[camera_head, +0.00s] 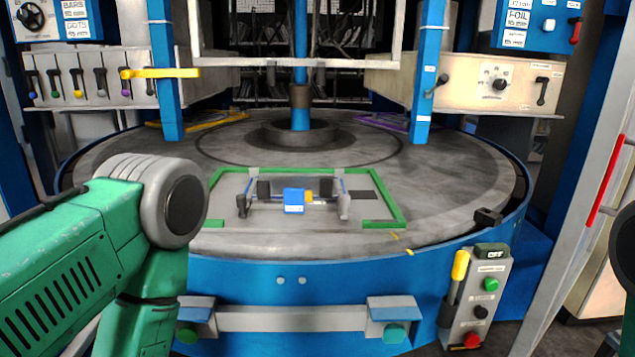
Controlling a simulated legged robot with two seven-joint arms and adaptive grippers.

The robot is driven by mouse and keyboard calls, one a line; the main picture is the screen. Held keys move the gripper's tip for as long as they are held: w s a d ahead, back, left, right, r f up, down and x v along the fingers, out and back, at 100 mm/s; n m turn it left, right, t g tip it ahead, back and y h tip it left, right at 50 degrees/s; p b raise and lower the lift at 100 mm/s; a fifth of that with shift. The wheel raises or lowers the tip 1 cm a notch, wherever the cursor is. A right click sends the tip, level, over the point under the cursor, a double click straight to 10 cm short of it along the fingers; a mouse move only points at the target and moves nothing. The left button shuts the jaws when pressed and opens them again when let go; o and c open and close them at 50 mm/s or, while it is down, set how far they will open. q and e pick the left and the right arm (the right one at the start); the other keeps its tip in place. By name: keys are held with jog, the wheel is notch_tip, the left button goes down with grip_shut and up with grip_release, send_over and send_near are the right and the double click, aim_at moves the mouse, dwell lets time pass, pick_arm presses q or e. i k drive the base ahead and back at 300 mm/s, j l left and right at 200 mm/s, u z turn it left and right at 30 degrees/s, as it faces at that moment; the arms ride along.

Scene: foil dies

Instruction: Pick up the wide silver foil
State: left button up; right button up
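I cannot make out a wide silver foil for certain. A small die-like fixture (294,201) sits on the round grey table, inside a green corner-marked frame (392,198). It has a blue block at its front middle, a yellow piece behind it, a thin silvery bar and a dark grip at each end. My green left arm comes in from the left and bends down at a grey joint. Its gripper is out of the picture below. Only a dark part, perhaps of my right arm, shows at the right edge. My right gripper is not in view.
The round table (460,180) is mostly clear around the frame. Yellow (205,122) and purple (385,122) markings lie at its back. A blue post (430,70) stands at the right. A button box (478,300) and a front rail (290,319) are at the near side.

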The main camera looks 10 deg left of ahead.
aim_at(321, 187)
jog(key=i+l+u, duration=0.4)
jog(key=l, duration=0.15)
jog(key=l+u, duration=0.2)
jog(key=i+l+u, duration=0.2)
jog(key=l, duration=0.25)
